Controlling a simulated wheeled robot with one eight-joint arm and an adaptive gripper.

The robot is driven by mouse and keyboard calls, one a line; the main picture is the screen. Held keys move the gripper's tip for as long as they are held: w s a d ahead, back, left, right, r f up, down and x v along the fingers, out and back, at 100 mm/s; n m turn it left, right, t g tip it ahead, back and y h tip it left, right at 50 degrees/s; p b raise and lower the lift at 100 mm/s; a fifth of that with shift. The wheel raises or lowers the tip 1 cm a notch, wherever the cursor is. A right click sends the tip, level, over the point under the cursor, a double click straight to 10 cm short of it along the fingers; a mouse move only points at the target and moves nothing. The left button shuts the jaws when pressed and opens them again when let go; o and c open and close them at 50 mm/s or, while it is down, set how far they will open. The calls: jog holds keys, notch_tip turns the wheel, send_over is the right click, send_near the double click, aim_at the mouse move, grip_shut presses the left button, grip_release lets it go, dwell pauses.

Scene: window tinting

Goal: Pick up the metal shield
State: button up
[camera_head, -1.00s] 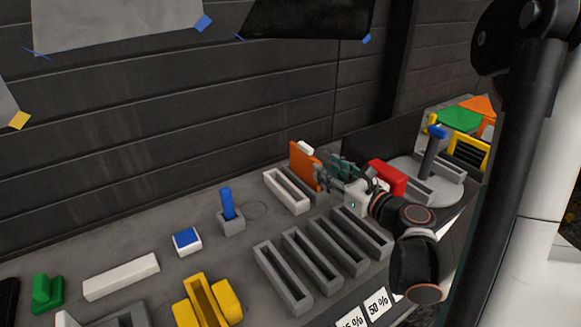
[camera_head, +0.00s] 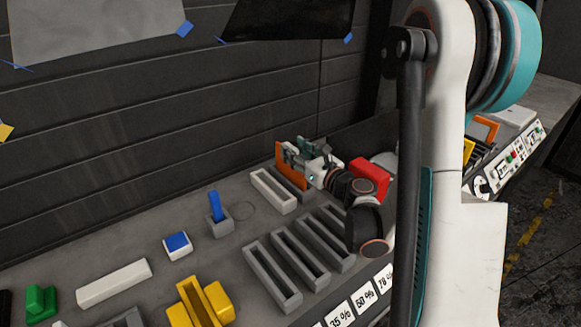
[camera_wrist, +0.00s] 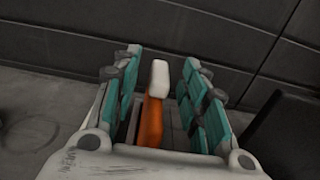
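An orange plate (camera_head: 289,168) with a white top edge stands upright in a grey slotted holder at the back of the bench. It is the thing nearest my gripper; I cannot tell from its look whether it is the metal shield. My gripper (camera_head: 308,152) is over its upper part. In the wrist view the teal fingers of my gripper (camera_wrist: 161,68) are open on either side of the plate, whose white top (camera_wrist: 160,75) and orange face (camera_wrist: 152,122) show between them. Gaps show on both sides. The lower plate is partly hidden.
An empty white slotted holder (camera_head: 272,192) stands left of the plate. Several grey slotted holders (camera_head: 272,279) lie in front. A red block (camera_head: 369,178) is close right of my gripper. The dark slatted wall (camera_head: 150,130) rises behind.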

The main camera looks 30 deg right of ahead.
jog(key=shift+w+a, duration=0.2)
jog(key=shift+w, duration=1.15)
grip_shut()
jog(key=shift+r, duration=0.1)
